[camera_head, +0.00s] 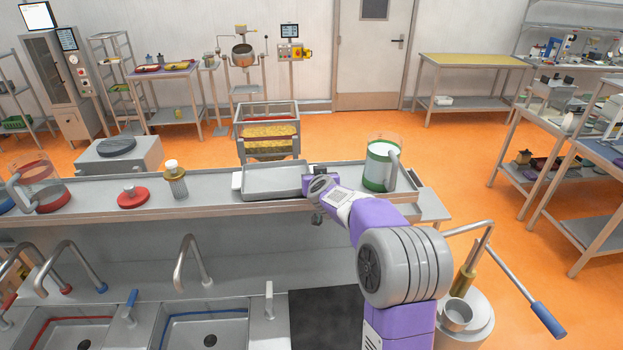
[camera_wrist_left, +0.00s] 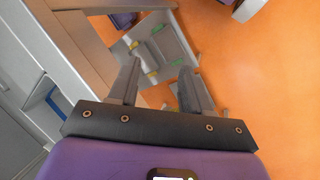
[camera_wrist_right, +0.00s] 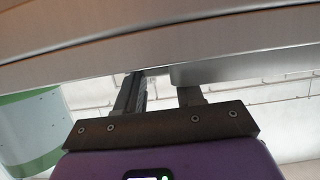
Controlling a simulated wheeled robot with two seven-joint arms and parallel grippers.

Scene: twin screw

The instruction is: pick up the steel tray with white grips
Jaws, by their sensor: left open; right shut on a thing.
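The steel tray (camera_head: 275,182) lies on the steel bench shelf, left of my right gripper (camera_head: 309,184). Its left white grip (camera_head: 237,181) shows; its right grip is hidden by my right gripper. My right gripper is shut at the tray's right end, on the tray by its right grip as far as I can tell. In the right wrist view, the fingers (camera_wrist_right: 161,88) reach up under a broad steel surface (camera_wrist_right: 240,60). My left gripper (camera_wrist_left: 160,76) is open and empty in the left wrist view, out of the head view, above the floor beside steel furniture.
A green-banded jug (camera_head: 379,172) stands close right of my right gripper. A capped jar (camera_head: 175,182), a red lidded disc (camera_head: 132,198) and a red-banded jug (camera_head: 45,185) stand to the left. Sinks and taps (camera_head: 190,258) are in front; a yellow-filled cart (camera_head: 268,131) is behind.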

